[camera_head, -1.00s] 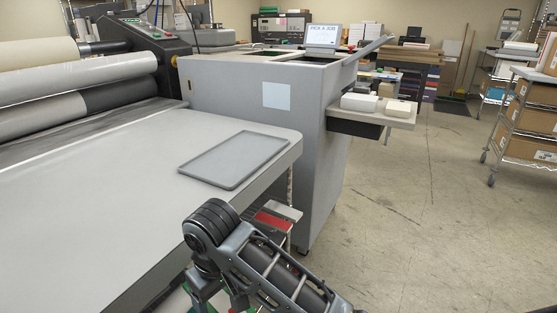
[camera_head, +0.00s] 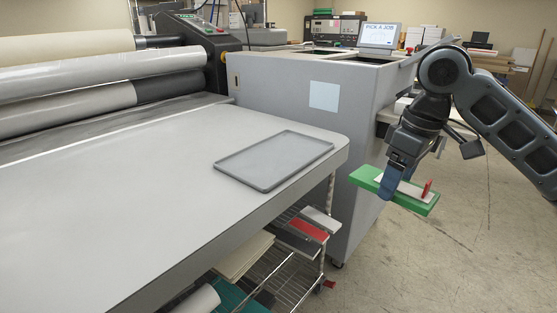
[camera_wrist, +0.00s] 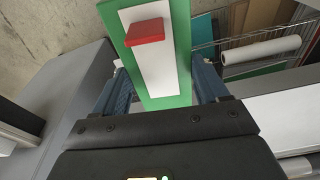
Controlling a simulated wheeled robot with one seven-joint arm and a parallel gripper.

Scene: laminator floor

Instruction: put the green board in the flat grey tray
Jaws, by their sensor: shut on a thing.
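The green board (camera_head: 420,207) carries a white strip and a red block on its top. My gripper (camera_head: 390,183) is shut on the board and holds it in the air, to the right of the laminator table. In the wrist view the board (camera_wrist: 184,50) lies between my two fingers (camera_wrist: 165,88), with its far end reaching beyond them. The flat grey tray (camera_head: 262,180) lies on the table near its right corner. It is empty and has a low rim. The tray stands to the left of the board and apart from it.
The laminator table (camera_head: 120,210) is clear around the tray. A tall grey cabinet (camera_head: 290,98) stands behind the tray. A wire shelf (camera_head: 285,262) below the table holds boards and rolls. Open floor lies to the right.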

